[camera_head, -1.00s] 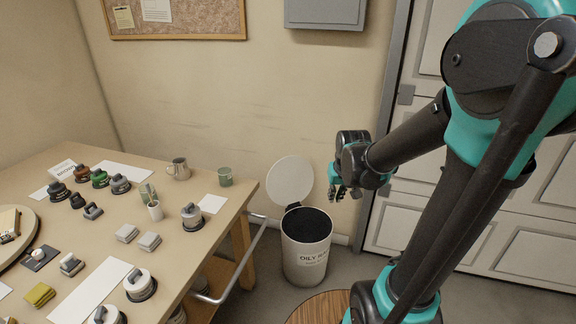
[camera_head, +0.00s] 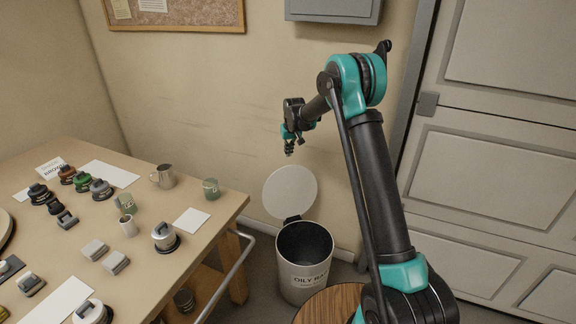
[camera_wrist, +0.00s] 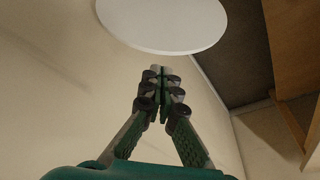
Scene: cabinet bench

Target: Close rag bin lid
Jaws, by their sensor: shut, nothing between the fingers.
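The rag bin (camera_head: 303,274) is a pale cylinder with dark print reading "OILY RA…", standing on the floor to the right of the table. Its mouth is open and its inside looks dark. The round white lid (camera_head: 291,193) stands up at the back of the rim, leaning toward the wall. My gripper (camera_head: 289,153) is shut and empty, just above the top edge of the lid in the head view. In the wrist view the shut fingers (camera_wrist: 161,72) point toward the lid (camera_wrist: 165,22), with no clear contact.
The table (camera_head: 150,268) at left holds several cups, stamp-like tools and blocks. A metal rail (camera_head: 232,266) runs along its right side, close to the bin. A round wooden top (camera_head: 330,305) is in front of the bin. A panelled door (camera_head: 490,170) is at right.

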